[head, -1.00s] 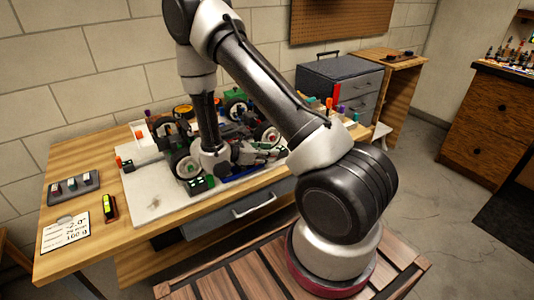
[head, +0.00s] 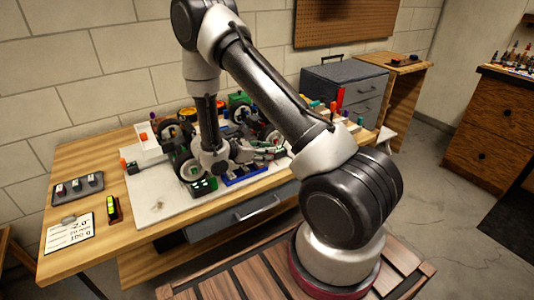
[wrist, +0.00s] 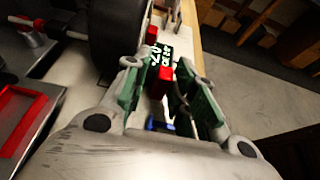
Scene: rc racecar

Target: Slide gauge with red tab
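In the wrist view, a red tab (wrist: 166,73) stands between the fingers of my gripper (wrist: 158,66), close to a dark display with pale digits (wrist: 155,54). The fingers have green pads and are apart, with gaps beside the tab. In the head view, my gripper (head: 280,152) is low over the front of the bench beside the racecar (head: 180,140), pointing right. The tab is not clear there. A dark box with green digits (head: 203,186) and a blue piece (head: 245,176) lie near my wrist.
A black tire (wrist: 115,35) stands just left of my fingers in the wrist view. The bench (head: 85,240) holds a tray of small blocks (head: 77,189), a yellow-lit device (head: 113,209) and a written card (head: 68,232). A grey drawer cabinet (head: 345,85) stands behind.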

